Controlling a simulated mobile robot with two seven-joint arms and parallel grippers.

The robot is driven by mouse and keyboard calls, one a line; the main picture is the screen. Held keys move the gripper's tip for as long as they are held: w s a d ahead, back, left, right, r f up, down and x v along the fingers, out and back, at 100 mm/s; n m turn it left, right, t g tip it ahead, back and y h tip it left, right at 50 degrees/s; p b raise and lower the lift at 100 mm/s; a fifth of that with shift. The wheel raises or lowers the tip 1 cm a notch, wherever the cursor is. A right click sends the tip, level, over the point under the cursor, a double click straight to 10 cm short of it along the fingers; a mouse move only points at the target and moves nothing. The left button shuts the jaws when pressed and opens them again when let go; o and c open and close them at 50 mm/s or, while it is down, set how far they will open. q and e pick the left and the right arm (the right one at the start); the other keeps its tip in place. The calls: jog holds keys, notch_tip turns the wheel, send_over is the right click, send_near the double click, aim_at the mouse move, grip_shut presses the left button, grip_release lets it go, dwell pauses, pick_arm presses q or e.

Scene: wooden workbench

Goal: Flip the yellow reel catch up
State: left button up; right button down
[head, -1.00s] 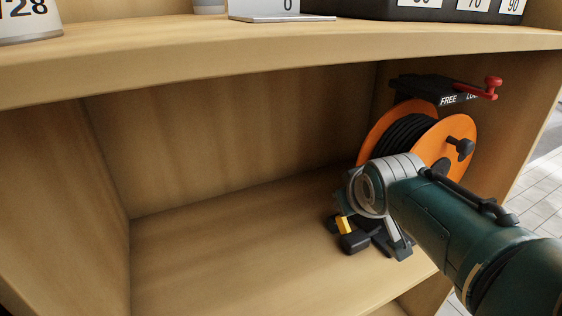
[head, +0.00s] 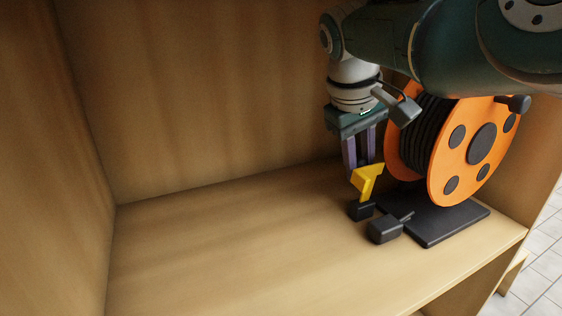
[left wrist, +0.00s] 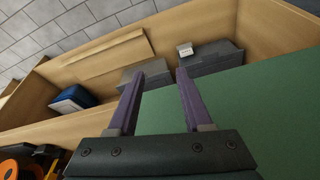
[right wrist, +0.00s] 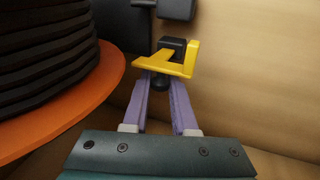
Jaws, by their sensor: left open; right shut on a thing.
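The orange cable reel (head: 480,165) with black cable stands on a black base plate (head: 450,222) on the shelf at right. Beside it, the yellow reel catch (head: 368,180) rises from a small black block (head: 359,210). My right gripper (head: 362,166) reaches down from above, its purple fingers shut at the top of the catch. In the right wrist view the fingertips (right wrist: 164,80) meet at the yellow catch (right wrist: 180,65), with a dark round end between them. My left gripper (left wrist: 158,72) is open and empty in the left wrist view, away from the catch.
A black block (head: 385,229) sits in front of the catch. The shelf floor (head: 230,245) to the left is clear. The left wrist view shows a green surface (left wrist: 240,105), grey boxes (left wrist: 212,62) and a blue item (left wrist: 75,97) in a wooden compartment.

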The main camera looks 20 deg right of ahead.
jog(key=shift+w+f+g+b, duration=0.1)
jog(key=shift+f+g+b, duration=0.2)
jog(key=shift+b, duration=0.3)
jog(key=c, duration=0.7)
grip_release()
jog(key=shift+w+r, duration=0.1)
jog(key=shift+r, duration=0.05)
